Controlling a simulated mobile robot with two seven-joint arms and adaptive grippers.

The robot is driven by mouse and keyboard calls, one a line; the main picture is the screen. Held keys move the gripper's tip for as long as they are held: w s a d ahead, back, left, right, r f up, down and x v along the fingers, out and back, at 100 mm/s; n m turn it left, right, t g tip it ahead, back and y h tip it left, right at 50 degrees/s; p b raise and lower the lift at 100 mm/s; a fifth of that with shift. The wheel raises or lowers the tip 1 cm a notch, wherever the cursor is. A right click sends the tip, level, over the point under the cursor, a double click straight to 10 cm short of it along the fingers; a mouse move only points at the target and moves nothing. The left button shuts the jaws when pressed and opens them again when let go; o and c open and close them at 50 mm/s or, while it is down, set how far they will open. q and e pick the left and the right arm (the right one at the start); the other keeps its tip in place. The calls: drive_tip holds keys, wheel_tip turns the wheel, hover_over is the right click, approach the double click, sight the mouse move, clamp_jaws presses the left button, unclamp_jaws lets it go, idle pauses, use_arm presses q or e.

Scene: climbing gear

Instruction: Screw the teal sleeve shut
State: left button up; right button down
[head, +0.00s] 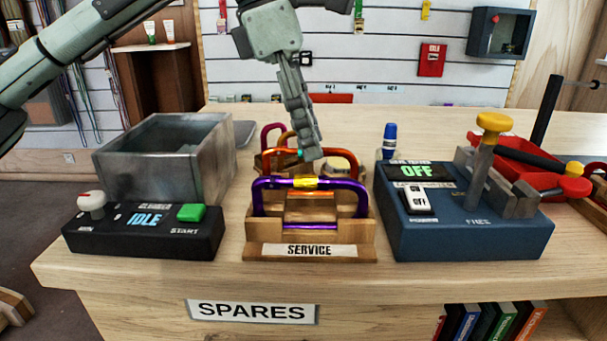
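A wooden rack labelled SERVICE (309,251) stands at the middle of the bench's front and holds several carabiners. The front carabiner (258,197) is purple with a yellow sleeve (306,182). Behind it is an orange carabiner (345,155); a small teal patch (299,153) shows on its top bar, mostly hidden by my fingers. My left gripper (311,152) points down with its fingertips at this orange carabiner, by the teal patch. The fingers are seen edge-on, so their opening and any contact are unclear. My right gripper is out of view.
A black box reading IDLE (145,240) and a grey metal bin (165,165) stand left of the rack. A blue tester reading OFF (465,235) with a yellow-topped post stands right. A blue-capped bottle (389,140) is behind. Little room separates rack and boxes.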

use_arm(q)
drive_tip(key=shift+f+b, duration=0.9)
drive_tip(key=shift+f, duration=0.5)
drive_tip(key=shift+s+b, duration=0.35)
drive_tip(key=shift+s, duration=0.4)
drive_tip(key=shift+r, duration=0.1)
drive_tip(key=shift+r+p, duration=1.15)
drive_tip(key=shift+r, duration=0.2)
drive_tip(key=shift+w+p, duration=0.4)
drive_tip(key=shift+w, duration=0.4)
